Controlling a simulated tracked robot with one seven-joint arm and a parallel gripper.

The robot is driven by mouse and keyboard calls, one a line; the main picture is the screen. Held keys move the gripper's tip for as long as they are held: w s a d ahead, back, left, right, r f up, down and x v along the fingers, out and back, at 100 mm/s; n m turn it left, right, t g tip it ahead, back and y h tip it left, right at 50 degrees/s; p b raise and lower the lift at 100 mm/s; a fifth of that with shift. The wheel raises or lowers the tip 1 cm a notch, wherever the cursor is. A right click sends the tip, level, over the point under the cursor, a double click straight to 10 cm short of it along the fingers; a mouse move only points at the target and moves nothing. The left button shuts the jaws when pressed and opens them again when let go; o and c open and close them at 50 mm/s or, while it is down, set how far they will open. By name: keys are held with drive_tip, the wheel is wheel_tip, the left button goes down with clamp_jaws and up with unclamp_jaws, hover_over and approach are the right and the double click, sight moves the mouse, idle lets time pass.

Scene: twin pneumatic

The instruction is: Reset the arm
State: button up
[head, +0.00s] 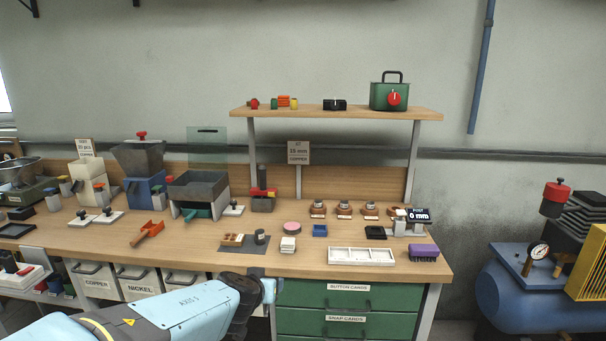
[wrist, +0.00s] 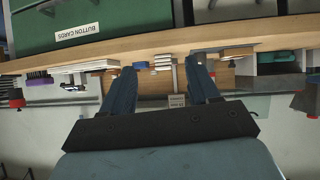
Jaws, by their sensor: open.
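My light-blue arm reaches up from the bottom of the head view, and my gripper (head: 268,288) is at the front edge of the workbench (head: 200,244), left of the green drawers. In the wrist view the scene appears upside down. My gripper (wrist: 158,78) shows there with two dark blue fingers spread wide apart. Nothing is between the fingers. The gripper is open and empty.
The bench holds an orange scoop (head: 148,232), a white tray (head: 361,256), a purple brush (head: 424,252) and several small machines. A shelf (head: 336,112) carries a green box (head: 390,94). A blue compressor (head: 525,295) stands at right. Green drawers (head: 349,299) are below the bench.

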drive_tip(key=d+f+m+g, duration=0.2)
drive_tip(key=d+g, duration=0.6)
drive_tip(key=d, duration=0.7)
drive_tip(key=s+d+r+n, duration=0.1)
drive_tip(key=s+d+r, duration=0.4)
drive_tip(key=r, duration=0.4)
drive_tip(key=s+d+r+n+t+y, duration=0.1)
drive_tip(key=s+d+r, duration=0.5)
drive_tip(key=r, duration=0.3)
drive_tip(key=s+d+r+n+t+y, duration=0.1)
drive_tip(key=s+d+r, duration=0.5)
drive_tip(key=r, duration=0.3)
drive_tip(key=shift+d+r, duration=0.15)
drive_tip(key=shift+d, duration=0.25)
drive_tip(key=shift+s, duration=0.1)
